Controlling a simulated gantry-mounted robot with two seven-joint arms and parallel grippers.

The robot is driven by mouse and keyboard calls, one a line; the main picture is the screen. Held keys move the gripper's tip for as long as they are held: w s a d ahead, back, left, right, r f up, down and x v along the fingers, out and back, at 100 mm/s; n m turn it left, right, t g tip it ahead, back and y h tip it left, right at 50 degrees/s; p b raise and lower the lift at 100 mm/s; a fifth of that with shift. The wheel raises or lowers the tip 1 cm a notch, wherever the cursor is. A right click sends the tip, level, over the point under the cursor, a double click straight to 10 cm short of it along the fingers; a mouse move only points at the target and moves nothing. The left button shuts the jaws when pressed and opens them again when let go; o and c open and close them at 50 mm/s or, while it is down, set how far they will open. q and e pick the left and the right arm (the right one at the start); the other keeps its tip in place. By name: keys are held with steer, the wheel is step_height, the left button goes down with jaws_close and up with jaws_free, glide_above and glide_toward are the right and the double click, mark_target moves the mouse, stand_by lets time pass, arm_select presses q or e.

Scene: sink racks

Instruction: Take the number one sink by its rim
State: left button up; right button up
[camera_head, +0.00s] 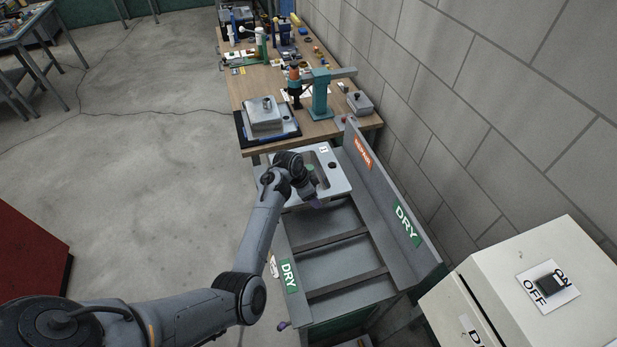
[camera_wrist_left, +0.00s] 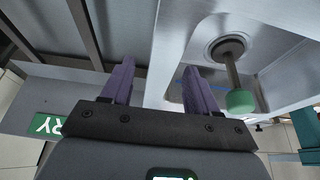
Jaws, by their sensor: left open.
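The number one sink (camera_head: 342,184) is a grey metal basin with a white "1" label on its far rim, lying at the far end of the grey rack. In the left wrist view the sink (camera_wrist_left: 275,62) fills the right side, with a drain and a green-tipped rod. My left gripper (camera_head: 316,203) is at the sink's near edge, and my arm hides part of the basin. In the wrist view the open purple fingers (camera_wrist_left: 160,85) sit on either side of the sink's edge, one toward the rack, one over the basin. I cannot tell whether they touch it. My right gripper is not in view.
The rack (camera_head: 330,262) has empty slots nearer me, between walls with green "DRY" signs. A workbench (camera_head: 321,128) with another sink (camera_head: 263,117) and a teal press (camera_head: 319,95) stands beyond.

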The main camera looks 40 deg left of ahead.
arm_select(q)
steer(key=x, duration=0.3)
steer(key=shift+w, duration=0.1)
steer(key=shift+f, duration=0.1)
steer(key=shift+d+f, duration=0.1)
steer(key=shift+f, duration=0.15)
stand_by(0.7)
jaws_close()
steer(key=shift+w+r, duration=0.1)
steer(key=shift+r, duration=0.05)
